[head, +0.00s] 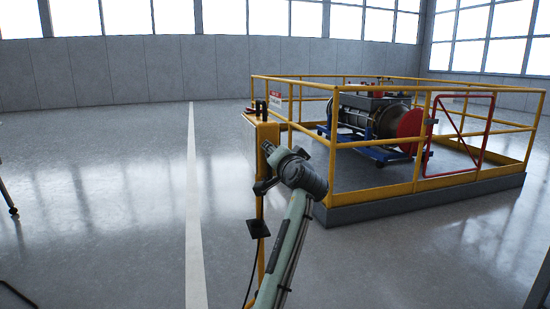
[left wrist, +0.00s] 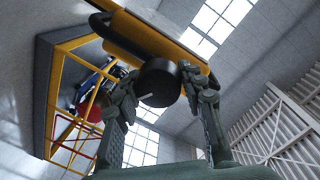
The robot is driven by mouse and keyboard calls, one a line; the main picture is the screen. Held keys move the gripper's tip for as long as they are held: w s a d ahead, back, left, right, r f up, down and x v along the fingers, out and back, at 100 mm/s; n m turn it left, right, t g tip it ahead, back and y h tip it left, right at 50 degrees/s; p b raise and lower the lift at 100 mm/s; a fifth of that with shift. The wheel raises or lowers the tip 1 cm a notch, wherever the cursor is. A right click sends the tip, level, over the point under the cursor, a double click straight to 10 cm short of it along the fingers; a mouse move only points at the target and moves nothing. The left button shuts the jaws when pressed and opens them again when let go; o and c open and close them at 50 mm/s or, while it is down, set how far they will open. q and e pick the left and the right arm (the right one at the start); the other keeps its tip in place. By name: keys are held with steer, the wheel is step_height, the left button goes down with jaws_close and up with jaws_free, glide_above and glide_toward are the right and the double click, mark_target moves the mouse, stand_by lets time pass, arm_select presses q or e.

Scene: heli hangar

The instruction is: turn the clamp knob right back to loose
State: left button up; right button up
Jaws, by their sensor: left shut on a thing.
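The clamp knob (left wrist: 158,82) is a round black knob on the underside or face of a yellow body (left wrist: 165,38) in the left wrist view. My left gripper (left wrist: 161,88) has one finger on each side of the knob and is shut on it. In the head view, my left gripper (head: 267,165) is at the yellow box (head: 267,135) on its post, and the knob is hidden there. The knob's turn angle cannot be told. My right gripper is in neither view.
A yellow post (head: 261,205) carries the box, with a black plate (head: 258,229) and a cable lower down. Behind to the right, yellow railings (head: 370,144) enclose an engine (head: 372,115) on a blue stand. The floor left of the white line (head: 193,200) is mostly clear.

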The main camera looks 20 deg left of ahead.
arm_select(q)
steer(key=shift+d+f, duration=0.1)
steer(key=shift+f, duration=0.15)
stand_by(0.3)
steer(key=o, duration=1.1)
steer(key=shift+r, duration=0.1)
steer(key=shift+o, duration=0.2)
steer(key=shift+r, duration=0.1)
steer(key=f+v, duration=0.1)
steer(key=v, duration=1.1)
steer(key=shift+r, duration=0.4)
steer(key=shift+s, duration=0.1)
